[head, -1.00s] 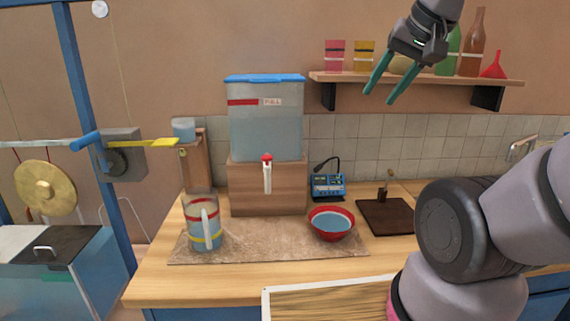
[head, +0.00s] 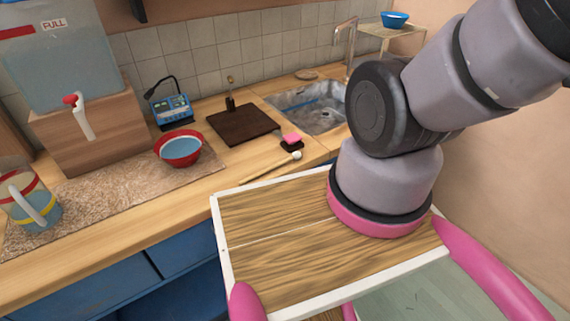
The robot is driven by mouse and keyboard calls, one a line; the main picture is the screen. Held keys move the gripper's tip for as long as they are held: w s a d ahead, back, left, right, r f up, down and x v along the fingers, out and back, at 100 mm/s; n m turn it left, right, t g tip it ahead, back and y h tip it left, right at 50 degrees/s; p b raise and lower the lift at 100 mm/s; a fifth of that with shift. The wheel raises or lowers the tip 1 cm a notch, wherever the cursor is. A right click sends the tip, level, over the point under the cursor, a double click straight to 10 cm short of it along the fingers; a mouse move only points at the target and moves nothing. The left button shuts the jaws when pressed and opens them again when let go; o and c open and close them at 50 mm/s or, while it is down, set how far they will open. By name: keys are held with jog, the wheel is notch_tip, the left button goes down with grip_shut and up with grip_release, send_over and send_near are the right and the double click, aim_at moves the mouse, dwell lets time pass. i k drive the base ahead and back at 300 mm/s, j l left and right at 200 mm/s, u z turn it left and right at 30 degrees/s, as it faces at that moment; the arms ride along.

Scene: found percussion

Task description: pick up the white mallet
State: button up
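The white mallet (head: 296,156) lies on the wooden counter (head: 226,176) near its front edge, in the middle of the head view. Its pale round head points right and its thin stick runs down to the left. My gripper is out of the picture now; only links of my arm show at the right. Nothing is seen touching the mallet.
A jug (head: 30,203) stands at left.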

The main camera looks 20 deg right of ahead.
aim_at(297, 156)
jog(key=k+j, duration=0.1)
jog(key=j, duration=0.35)
jog(key=k+j+z, duration=0.1)
jog(key=j, duration=0.35)
jog(key=k+j, duration=0.15)
jog(key=j, duration=0.3)
jog(key=i+z, duration=0.05)
